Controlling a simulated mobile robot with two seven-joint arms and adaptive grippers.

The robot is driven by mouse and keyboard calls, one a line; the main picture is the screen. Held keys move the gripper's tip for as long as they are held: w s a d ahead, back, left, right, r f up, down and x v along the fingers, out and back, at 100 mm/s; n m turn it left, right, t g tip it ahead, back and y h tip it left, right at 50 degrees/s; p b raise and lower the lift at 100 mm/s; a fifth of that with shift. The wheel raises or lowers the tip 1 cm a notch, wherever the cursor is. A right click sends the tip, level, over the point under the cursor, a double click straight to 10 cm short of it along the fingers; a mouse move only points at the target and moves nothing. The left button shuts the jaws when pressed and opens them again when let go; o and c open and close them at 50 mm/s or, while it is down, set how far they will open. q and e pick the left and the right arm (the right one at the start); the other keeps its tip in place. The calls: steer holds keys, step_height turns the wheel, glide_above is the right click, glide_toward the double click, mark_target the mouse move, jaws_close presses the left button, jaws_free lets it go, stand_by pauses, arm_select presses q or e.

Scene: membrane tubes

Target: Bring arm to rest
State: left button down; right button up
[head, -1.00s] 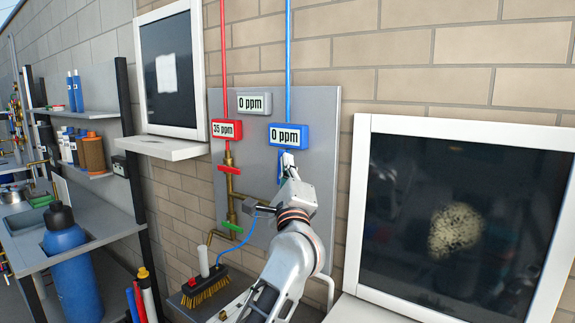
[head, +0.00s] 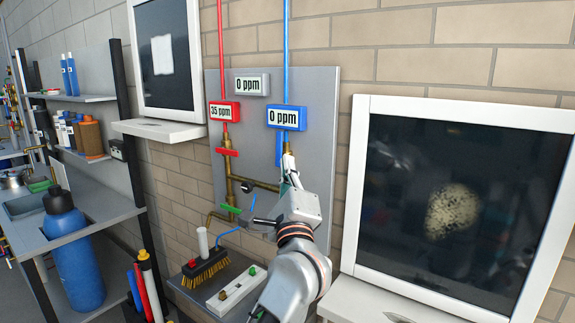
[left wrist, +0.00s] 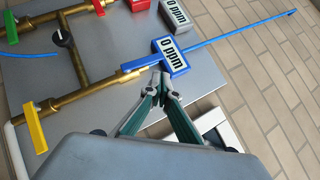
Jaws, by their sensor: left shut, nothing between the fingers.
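My left gripper (head: 288,166) is in front of the grey wall panel (head: 325,115), just below the blue meter (head: 286,117) reading 0 ppm. In the left wrist view its two fingers (left wrist: 161,84) are closed together with nothing between them. They appear in front of the panel near the blue meter (left wrist: 170,55); whether they touch anything I cannot tell. A blue handle (head: 279,150) shows beside the gripper in the head view. My right gripper is not in view.
The panel also carries a red meter (head: 224,111) reading 35 ppm, a grey meter (head: 251,84) reading 0 ppm, and brass pipes (head: 228,165) with red and green handles. A brush (head: 205,268) lies below. A framed dark window (head: 455,205) is at right.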

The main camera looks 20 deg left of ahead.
arm_select(q)
steer(key=s+d+f+n+h, duration=0.1)
steer(key=s+f+n+h, duration=0.3)
steer(key=f+n, duration=0.65)
steer(key=s+d+f+n+g+h, duration=0.1)
steer(key=s+f+n+h, duration=0.3)
steer(key=f+n, duration=0.7)
steer(key=s+d+f+n+h, duration=0.1)
steer(key=s+f+n+h, duration=0.3)
steer(key=f+n, duration=0.75)
steer(key=s+a+f+m+g, duration=0.2)
steer(key=s+f+m+g, duration=0.1)
steer(key=s+f+m, duration=0.3)
steer(key=s+a+f+m+g+y, duration=0.1)
steer(key=s+a+f+m+g, duration=0.1)
steer(key=s+f+m, duration=0.4)
steer(key=s+a+f+m+g, duration=0.2)
steer(key=s+f+m+g, duration=0.2)
steer(key=s+f, duration=0.4)
step_height(320, 180, down, 6)
steer(key=shift+s+a+f+m+g+y, duration=0.2)
steer(key=shift+m+g+y, duration=0.2)
steer(key=shift+m, duration=0.5)
